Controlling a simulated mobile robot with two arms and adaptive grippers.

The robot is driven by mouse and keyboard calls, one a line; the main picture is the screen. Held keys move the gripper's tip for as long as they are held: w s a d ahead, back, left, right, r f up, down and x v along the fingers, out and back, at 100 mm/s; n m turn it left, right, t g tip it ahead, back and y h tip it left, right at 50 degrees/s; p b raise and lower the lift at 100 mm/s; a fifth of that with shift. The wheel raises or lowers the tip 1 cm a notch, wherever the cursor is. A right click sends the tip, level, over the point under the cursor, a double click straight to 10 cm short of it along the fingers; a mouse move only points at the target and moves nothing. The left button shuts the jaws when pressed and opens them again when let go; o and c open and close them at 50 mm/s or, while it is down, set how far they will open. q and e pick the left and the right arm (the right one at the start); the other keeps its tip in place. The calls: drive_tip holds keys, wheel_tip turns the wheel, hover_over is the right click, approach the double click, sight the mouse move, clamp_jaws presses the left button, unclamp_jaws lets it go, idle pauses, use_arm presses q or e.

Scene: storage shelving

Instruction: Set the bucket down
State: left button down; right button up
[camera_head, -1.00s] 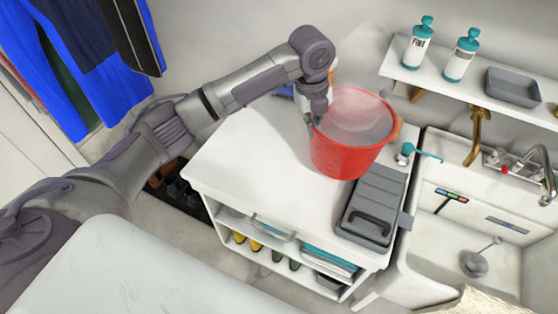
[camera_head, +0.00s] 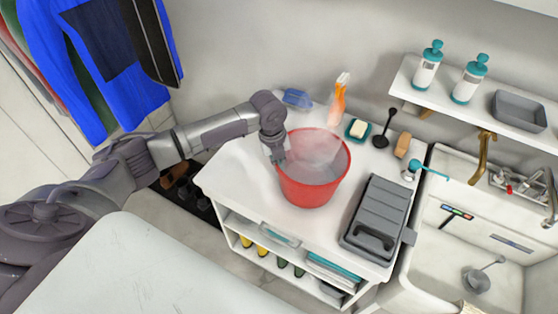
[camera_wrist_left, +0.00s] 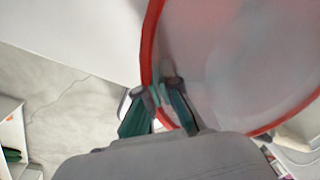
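The red bucket (camera_head: 312,190) is upright over the white cabinet top (camera_head: 240,175), left of the grey case. I cannot tell for sure whether its base touches the top. Its inside looks pale and hazy. My left gripper (camera_head: 276,152) is at the bucket's left rim. In the left wrist view the gripper's fingers (camera_wrist_left: 158,98) lie on both sides of the red rim (camera_wrist_left: 148,45) and pinch it. My right gripper is in no view.
A grey case (camera_head: 375,220) lies at the cabinet's right. An orange spray bottle (camera_head: 338,105), a soap dish (camera_head: 357,130), a black plunger (camera_head: 385,132) and a brown brush (camera_head: 403,145) stand behind. A sink (camera_head: 455,245) is at the right. The cabinet's front left is clear.

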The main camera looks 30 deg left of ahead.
use_arm(q)
drive_tip(key=shift+f, duration=0.15)
drive_tip(key=c, duration=1.3)
unclamp_jaws()
drive_tip(key=r, duration=0.4)
drive_tip(key=r+b, duration=0.1)
drive_tip(key=r, duration=0.3)
drive_tip(key=s+a+r, duration=0.1)
drive_tip(key=r, duration=0.3)
drive_tip(key=shift+r+b, duration=0.1)
drive_tip(key=shift+b, duration=0.2)
